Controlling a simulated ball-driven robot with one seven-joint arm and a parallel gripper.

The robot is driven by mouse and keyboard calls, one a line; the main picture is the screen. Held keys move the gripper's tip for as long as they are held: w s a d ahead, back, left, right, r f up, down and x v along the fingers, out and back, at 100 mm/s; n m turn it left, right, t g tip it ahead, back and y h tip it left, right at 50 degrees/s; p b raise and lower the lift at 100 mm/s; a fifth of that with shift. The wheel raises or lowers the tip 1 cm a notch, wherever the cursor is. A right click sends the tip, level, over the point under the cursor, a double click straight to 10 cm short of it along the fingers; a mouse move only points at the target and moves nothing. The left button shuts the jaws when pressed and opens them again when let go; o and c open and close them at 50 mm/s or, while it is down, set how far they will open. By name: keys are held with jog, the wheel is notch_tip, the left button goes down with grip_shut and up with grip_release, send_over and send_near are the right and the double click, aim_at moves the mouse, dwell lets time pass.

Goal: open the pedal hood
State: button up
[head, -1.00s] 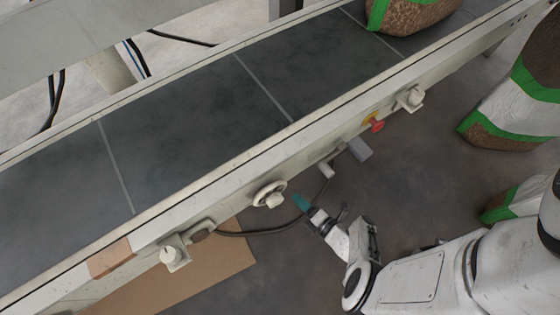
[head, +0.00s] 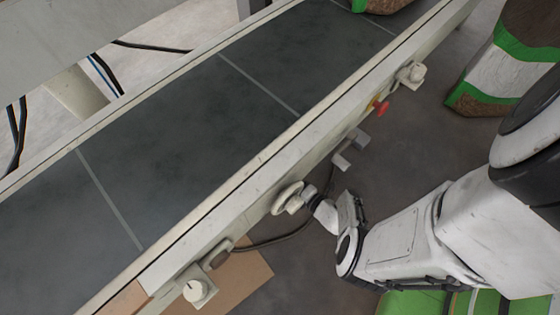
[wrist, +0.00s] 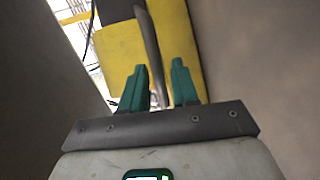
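In the wrist view a yellow body (wrist: 116,52) with a dark top part stands ahead of my gripper. It may be the pedal hood, but I cannot tell for sure. A curved grey bar or tube (wrist: 148,38) runs down in front of it. My gripper (wrist: 159,66) has two green fingers, spread apart, with the bar showing in the gap between them. I cannot tell whether the bar lies between the fingers or beyond them. In the head view my fingers are hidden by the conveyor's side, and no pedal hood shows there.
A cardboard sheet (head: 247,276) lies on the floor below. A green-banded sack (head: 500,70) stands at right.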

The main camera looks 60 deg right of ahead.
jog(key=shift+w, duration=0.25)
grip_shut()
dwell(0.4)
